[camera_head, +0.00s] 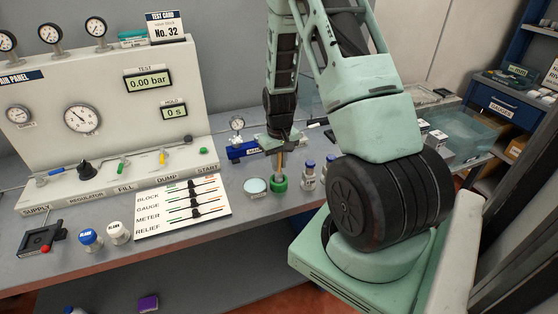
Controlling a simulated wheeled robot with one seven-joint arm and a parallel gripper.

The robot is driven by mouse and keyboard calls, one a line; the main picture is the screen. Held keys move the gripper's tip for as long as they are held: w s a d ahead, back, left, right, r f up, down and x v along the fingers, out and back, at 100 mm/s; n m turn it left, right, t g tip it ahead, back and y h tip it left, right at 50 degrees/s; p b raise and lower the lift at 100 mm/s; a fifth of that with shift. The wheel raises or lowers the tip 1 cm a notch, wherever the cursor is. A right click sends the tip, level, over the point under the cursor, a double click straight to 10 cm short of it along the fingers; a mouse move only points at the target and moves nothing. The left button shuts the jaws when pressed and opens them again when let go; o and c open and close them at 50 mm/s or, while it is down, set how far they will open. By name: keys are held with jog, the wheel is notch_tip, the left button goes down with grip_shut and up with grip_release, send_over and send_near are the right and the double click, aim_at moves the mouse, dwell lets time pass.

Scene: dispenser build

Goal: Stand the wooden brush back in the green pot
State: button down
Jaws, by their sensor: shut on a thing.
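The green pot (279,184) is a small round pot on the grey bench, right of a pale green-topped jar (256,187). My gripper (280,147) is just above the pot, pointing down, and is shut on the wooden brush (281,163). The brush is a thin tan stick, upright, with its lower end at the pot's mouth. I cannot tell how deep it sits in the pot. Its upper end is hidden by my gripper.
A white slider card (182,205) and the test panel (105,110) are to the left. The bench's front edge is near.

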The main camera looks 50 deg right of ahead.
jog(key=shift+f, duration=0.1)
jog(key=c, duration=1.8)
grip_release()
jog(key=shift+f, duration=0.1)
jog(key=o, duration=0.4)
jog(key=shift+o, duration=0.2)
